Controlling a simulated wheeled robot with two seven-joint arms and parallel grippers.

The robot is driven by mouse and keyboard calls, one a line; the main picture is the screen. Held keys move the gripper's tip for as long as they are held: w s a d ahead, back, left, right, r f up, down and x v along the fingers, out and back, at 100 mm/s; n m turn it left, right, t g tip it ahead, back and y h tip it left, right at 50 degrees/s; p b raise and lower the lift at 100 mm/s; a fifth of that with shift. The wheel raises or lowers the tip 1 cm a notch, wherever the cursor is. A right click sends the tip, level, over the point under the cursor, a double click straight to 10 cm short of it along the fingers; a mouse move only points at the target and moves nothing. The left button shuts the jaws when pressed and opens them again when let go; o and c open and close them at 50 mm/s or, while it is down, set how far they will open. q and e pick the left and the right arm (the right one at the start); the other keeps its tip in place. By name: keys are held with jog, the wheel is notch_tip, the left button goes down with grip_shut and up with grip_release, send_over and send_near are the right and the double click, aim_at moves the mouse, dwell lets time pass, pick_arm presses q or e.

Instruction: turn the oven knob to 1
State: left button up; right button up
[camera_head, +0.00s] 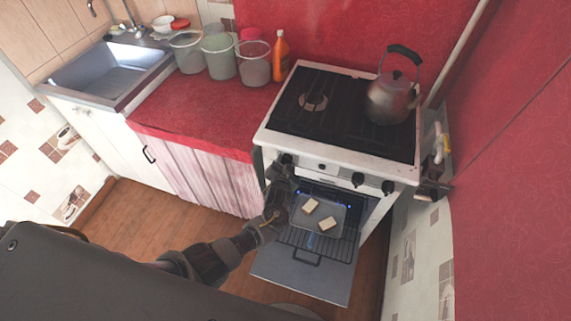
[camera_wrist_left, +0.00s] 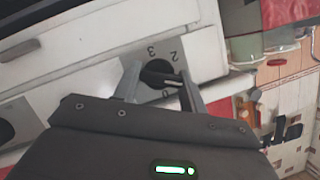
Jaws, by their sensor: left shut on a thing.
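The oven knob (camera_wrist_left: 157,72) is a round black dial on the stove's white front panel. Printed digits 3 and 2 show beside it in the left wrist view, and another mark, partly hidden, shows near its lower edge. A pale pointer line on the knob points toward the right of that view; the exact setting cannot be read. My left gripper (camera_wrist_left: 160,86) has its fingers on both sides of the knob and is shut on it. In the head view the left gripper (camera_head: 283,168) reaches the left end of the stove's panel and hides most of this knob. My right gripper is not in view.
The oven door (camera_head: 304,270) hangs open below, with two pale pieces on a tray (camera_head: 335,211) inside. Two other knobs (camera_head: 357,180) sit further right. A kettle (camera_head: 392,98) stands on the stove. Buckets and an orange bottle (camera_head: 281,57) stand on the red counter (camera_head: 210,115).

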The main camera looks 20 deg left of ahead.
pick_arm(q)
jog(key=o, duration=1)
jog(key=v, duration=1.1)
